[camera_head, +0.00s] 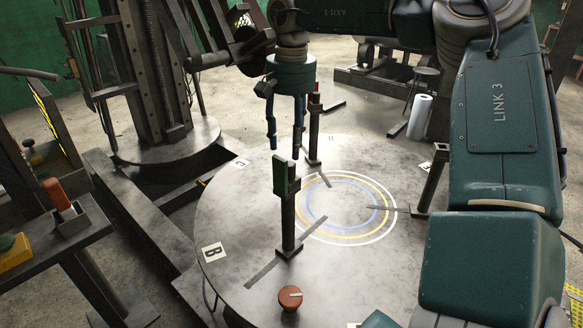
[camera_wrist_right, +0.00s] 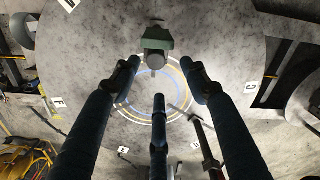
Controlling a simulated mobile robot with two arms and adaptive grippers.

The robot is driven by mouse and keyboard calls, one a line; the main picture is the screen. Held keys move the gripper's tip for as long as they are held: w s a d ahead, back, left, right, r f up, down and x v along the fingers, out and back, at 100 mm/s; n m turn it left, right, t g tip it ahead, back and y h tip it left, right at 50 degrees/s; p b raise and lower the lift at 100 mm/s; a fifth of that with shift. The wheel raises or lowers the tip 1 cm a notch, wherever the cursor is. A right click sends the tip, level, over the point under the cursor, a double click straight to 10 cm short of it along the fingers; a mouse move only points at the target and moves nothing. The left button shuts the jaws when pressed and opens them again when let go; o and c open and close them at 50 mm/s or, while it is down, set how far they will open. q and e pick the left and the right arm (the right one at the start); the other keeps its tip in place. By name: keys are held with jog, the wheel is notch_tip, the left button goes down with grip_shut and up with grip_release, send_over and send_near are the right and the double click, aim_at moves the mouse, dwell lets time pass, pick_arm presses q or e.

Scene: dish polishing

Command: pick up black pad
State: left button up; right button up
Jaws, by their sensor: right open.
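My right gripper (camera_head: 284,135) hangs over the far left part of the round grey table (camera_head: 225,210) with its dark blue fingers pointing down. Its fingers are spread and empty in the right wrist view (camera_wrist_right: 158,80). A post with a green block (camera_head: 286,176) stands on the table, below and near the fingers in the head view. A green block (camera_wrist_right: 157,40) shows beyond the fingertips in the wrist view. I cannot pick out a plainly black pad in either view. My left gripper is not in view.
An orange knob (camera_head: 290,297) is at the table's front. Coloured rings (camera_head: 345,208) mark its middle, with other posts around. A side bench at left holds an orange-handled tool (camera_head: 57,196) and a yellow-and-green block (camera_head: 14,252). A machine column (camera_head: 150,70) stands behind left.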

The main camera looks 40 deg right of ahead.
aim_at(290, 163)
jog(key=shift+s+a+f, duration=0.35)
jog(key=shift+f, duration=0.3)
jog(key=shift+w+f, duration=0.1)
jog(key=shift+f, duration=0.25)
jog(key=f, duration=0.1)
jog(key=f+p, duration=0.2)
jog(key=f, duration=0.1)
jog(key=shift+d, duration=0.25)
jog(key=shift+f, duration=0.3)
jog(key=shift+a+f, duration=0.1)
jog(key=shift+f, duration=0.15)
jog(key=c, duration=1.1)
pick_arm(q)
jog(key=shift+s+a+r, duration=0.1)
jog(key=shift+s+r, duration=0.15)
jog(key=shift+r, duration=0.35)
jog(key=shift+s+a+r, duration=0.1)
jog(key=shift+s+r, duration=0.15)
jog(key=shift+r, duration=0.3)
pick_arm(e)
grip_shut()
